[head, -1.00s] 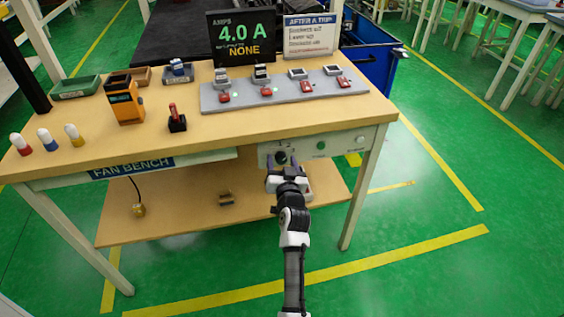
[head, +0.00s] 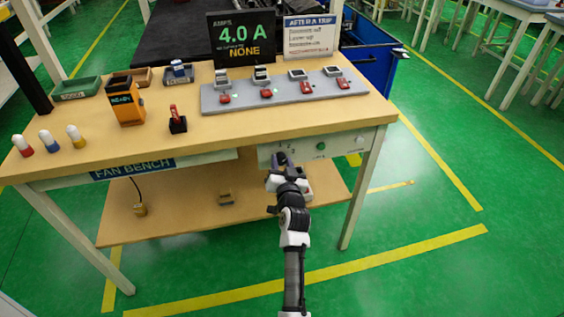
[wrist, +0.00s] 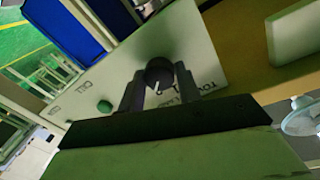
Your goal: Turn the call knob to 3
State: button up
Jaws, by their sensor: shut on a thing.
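The call knob (wrist: 158,73) is a dark round knob with a white pointer line, on the pale control panel (wrist: 205,55) at the bench front. In the wrist view its pointer faces the lower edge of the picture, toward printed marks too small and partly covered to read surely. My gripper (wrist: 157,90) is shut on the knob, one finger on each side. In the head view my gripper (head: 286,173) is at the panel's left part, and the knob (head: 281,158) is mostly hidden behind it.
A green button (wrist: 104,106) sits on the panel beside the knob; it also shows in the head view (head: 320,146). Above is the bench top (head: 215,135) with a grey clip board (head: 310,97), an orange device (head: 126,110) and a display reading 4.0 A (head: 245,38). A lower shelf (head: 180,205) lies below.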

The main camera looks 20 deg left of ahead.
jog(key=m+p, duration=0.2)
jog(key=m, duration=0.1)
jog(key=shift+r+m, duration=0.15)
jog(key=shift+m, duration=0.15)
jog(key=shift+m+g+p, duration=0.3)
jog(key=shift+m+p, duration=0.3)
jog(key=shift+m, duration=0.7)
jog(key=o, duration=1)
jog(key=b+v, duration=0.3)
jog(key=v, duration=1)
jog(key=shift+s+d, duration=0.25)
